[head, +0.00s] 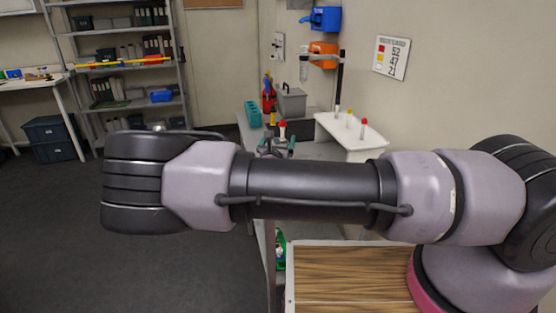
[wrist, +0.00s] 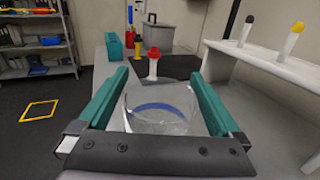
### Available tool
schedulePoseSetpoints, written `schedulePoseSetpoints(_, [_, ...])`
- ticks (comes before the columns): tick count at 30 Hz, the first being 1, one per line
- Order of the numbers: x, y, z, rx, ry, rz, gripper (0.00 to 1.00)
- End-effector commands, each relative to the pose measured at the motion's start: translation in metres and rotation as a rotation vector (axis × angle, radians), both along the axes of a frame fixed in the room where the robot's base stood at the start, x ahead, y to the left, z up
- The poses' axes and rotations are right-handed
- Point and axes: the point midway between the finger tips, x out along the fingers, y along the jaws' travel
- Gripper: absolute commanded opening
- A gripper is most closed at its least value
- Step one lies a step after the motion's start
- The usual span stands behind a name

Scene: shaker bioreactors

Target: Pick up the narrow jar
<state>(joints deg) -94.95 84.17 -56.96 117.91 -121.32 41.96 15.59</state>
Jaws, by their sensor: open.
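A clear glass jar (wrist: 160,108) with a blue band inside its outline stands between the two teal fingers of my gripper (wrist: 158,76) in the wrist view. The fingers are open, one on each side of it; I cannot tell whether either touches the glass. Part of the jar is hidden behind the dark gripper bar. In the head view my gripper (head: 276,146) is small, over the grey bench behind my arm, and I cannot make out the jar there. A white vessel with a red cap (wrist: 153,62) stands just beyond the jar.
A white raised shelf (wrist: 265,62) on the right holds capped tubes. A teal rack (wrist: 114,46), a grey lidded box (wrist: 172,36) and a red bottle (head: 268,97) stand farther back. The wall lies to the right. Open floor (head: 60,220) lies left of the bench.

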Motion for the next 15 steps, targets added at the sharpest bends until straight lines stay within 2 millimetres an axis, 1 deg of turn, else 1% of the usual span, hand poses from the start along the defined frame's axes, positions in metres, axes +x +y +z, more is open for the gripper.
schedulePoseSetpoints(1, [0.0058, -0.0009, -0.0001, -0.001, -0.001, 0.0, 1.0])
schedulePoseSetpoints(3, [0.009, -0.0007, -0.0004, 0.0, 0.001, 0.001, 1.0])
schedulePoseSetpoints(8, [0.0088, -0.0006, -0.0002, 0.0, 0.001, 0.001, 1.0])
schedulePoseSetpoints(9, [0.0088, -0.0006, -0.0002, 0.0, 0.001, 0.001, 0.92])
schedulePoseSetpoints(11, [0.0087, -0.0007, -0.0001, 0.0, 0.001, 0.001, 0.69])
schedulePoseSetpoints(12, [0.0087, -0.0007, -0.0001, 0.0, 0.001, 0.0, 0.54])
schedulePoseSetpoints(14, [0.0087, -0.0007, -0.0001, 0.0, 0.001, 0.0, 0.31])
schedulePoseSetpoints(15, [0.0087, -0.0008, -0.0001, 0.0, 0.001, 0.0, 0.16])
